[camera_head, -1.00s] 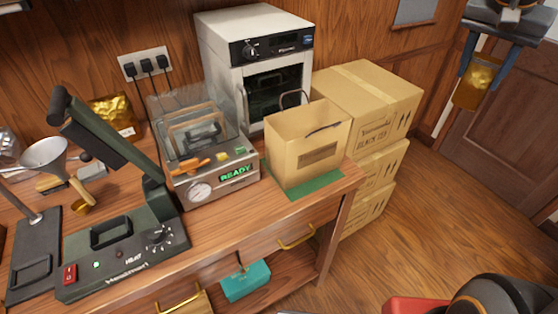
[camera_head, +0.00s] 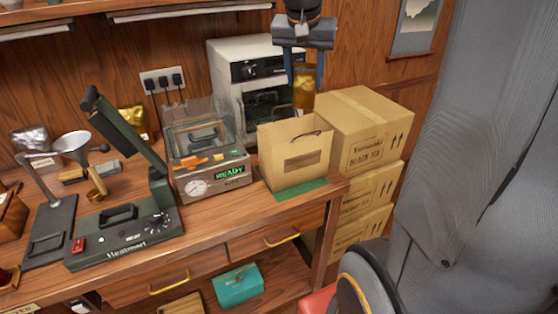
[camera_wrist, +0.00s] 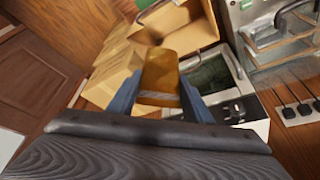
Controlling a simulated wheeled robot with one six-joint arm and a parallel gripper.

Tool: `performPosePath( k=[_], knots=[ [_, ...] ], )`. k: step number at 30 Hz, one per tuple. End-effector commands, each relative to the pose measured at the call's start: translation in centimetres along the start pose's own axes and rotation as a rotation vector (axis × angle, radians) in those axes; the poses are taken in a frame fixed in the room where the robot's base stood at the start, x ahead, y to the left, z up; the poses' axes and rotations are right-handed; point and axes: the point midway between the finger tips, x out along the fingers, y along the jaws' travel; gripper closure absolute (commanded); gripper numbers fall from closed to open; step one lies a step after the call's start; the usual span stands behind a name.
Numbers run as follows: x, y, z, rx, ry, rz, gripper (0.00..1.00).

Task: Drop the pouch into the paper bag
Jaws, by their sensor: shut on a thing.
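My gripper (camera_head: 305,82) is shut on a gold pouch (camera_head: 307,92), which hangs upright between the two blue fingers. In the head view the pouch appears just above the back rim of the paper bag, in front of the white oven; whether it is over the opening is unclear. The wrist view shows the pouch (camera_wrist: 160,78) between the fingers, with the open bag (camera_wrist: 180,28) beyond it. The tan paper bag (camera_head: 292,168) stands upright and open on a green mat (camera_head: 290,192) at the table's right end. The bag's inside is mostly hidden in the head view.
A white oven (camera_head: 225,75) stands behind the bag. Stacked cartons (camera_head: 365,130) are close on its right. A vacuum sealer (camera_head: 210,180) showing READY is on its left, and a heat press (camera_head: 125,235) stands farther left. A large grey surface fills the right side.

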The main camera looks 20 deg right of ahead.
Motion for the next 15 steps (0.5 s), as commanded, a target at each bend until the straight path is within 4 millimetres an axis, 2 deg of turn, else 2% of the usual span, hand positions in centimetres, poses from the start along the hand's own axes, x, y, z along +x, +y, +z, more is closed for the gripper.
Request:
performPosePath(
  k=[5, 15],
  knots=[
    [1.1, -0.1, 0.4, -0.001, 0.000, 0.000, 0.91],
    [4.5, -0.2, 1.9, -0.004, 0.000, -0.002, 0.91]
  ],
)
